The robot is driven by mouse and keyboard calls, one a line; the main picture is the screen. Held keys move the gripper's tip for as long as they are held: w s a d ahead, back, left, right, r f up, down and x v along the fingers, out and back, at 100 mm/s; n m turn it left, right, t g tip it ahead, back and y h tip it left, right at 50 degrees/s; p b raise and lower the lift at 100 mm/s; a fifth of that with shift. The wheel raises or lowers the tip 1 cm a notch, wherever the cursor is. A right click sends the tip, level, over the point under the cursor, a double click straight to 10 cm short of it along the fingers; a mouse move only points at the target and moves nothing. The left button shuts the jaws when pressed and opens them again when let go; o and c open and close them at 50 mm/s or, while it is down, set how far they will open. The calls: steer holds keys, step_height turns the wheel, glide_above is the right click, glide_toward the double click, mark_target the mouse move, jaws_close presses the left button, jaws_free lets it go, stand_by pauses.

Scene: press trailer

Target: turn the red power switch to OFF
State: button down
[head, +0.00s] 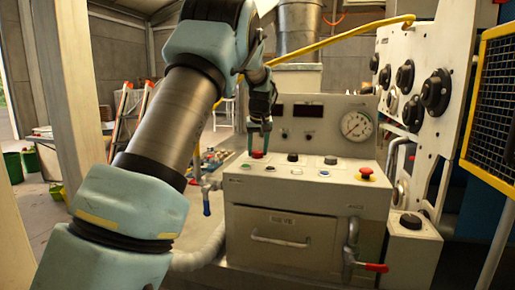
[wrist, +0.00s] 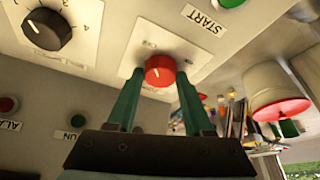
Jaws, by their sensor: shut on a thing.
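The red power switch (wrist: 160,71) is a round red knob on a pale square plate on the sloped control panel. In the wrist view my gripper (wrist: 160,78) has its two green fingers on either side of the knob, shut on it. In the head view my gripper (head: 260,140) points down at the left end of the panel, with the red knob (head: 257,154) between the fingertips.
A black numbered dial (wrist: 48,30) and a green button by the START label (wrist: 204,20) are close to the knob. A red emergency button (head: 366,173) sits at the panel's right end. A pressure gauge (head: 356,125) stands behind. A yellow-framed mesh guard (head: 488,100) is at the right.

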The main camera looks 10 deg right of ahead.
stand_by(0.5)
steer(key=shift+c, duration=1.5)
jaws_free()
steer(key=b+v, duration=0.2)
steer(key=v, duration=0.8)
steer(key=shift+s+r, duration=0.2)
steer(key=shift+r, duration=0.1)
